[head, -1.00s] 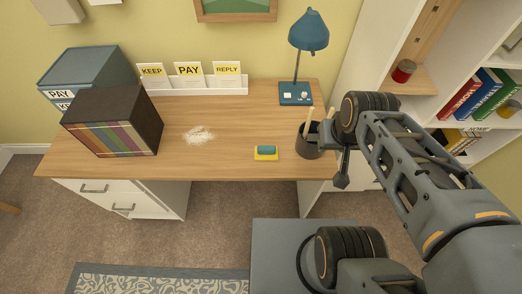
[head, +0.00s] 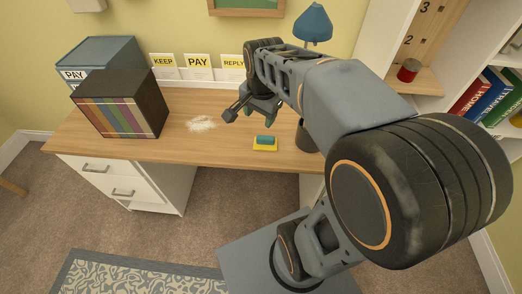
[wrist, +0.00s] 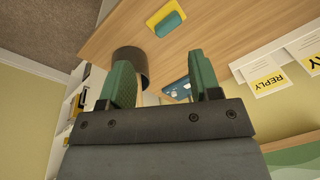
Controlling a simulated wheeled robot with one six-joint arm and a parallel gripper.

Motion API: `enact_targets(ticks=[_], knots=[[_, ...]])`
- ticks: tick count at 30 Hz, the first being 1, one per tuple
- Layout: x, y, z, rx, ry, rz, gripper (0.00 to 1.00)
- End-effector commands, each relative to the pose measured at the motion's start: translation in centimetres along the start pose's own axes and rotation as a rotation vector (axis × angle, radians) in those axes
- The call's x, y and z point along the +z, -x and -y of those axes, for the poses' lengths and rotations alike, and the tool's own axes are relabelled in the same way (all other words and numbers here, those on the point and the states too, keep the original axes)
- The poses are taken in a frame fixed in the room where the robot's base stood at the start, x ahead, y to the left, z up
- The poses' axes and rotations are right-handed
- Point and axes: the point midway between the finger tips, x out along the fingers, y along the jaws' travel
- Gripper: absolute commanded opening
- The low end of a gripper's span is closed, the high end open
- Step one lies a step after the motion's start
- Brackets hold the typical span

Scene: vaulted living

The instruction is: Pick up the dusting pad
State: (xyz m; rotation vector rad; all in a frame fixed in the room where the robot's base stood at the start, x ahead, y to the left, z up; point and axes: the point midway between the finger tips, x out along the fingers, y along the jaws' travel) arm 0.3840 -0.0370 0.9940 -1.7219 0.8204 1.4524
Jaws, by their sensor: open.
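The dusting pad (head: 265,144), a yellow base with a teal grip on top, lies flat on the wooden desk near its front edge. It also shows in the wrist view (wrist: 166,20), at the top, beyond my fingertips and apart from them. My gripper (head: 250,110) is above the desk, behind and slightly left of the pad in the head view. In the wrist view my gripper (wrist: 162,82) has its two green fingers spread with nothing between them.
A dark pen cup (head: 306,136) stands right of the pad, partly behind my arm. White powder (head: 201,124) lies on the desk (head: 160,148) to the left. A dark box with coloured stripes (head: 120,104) stands further left. A blue lamp (head: 313,22) and labelled card holder (head: 197,66) are at the back.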

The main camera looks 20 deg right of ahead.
Motion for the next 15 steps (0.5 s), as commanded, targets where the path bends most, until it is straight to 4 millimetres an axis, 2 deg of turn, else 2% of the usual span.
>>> enact_targets(ticks=[1, 6, 9, 15], knots=[[-1.3, -2.2, 0.5, 0.024, -0.147, 0.012, 0.57], [-4.8, -5.2, 1.9, 0.092, -0.598, 0.030, 0.57], [-6.4, -6.7, 2.4, 0.124, -0.797, 0.029, 0.57], [-8.2, -8.6, 2.7, 0.162, -1.026, 0.023, 0.57]])
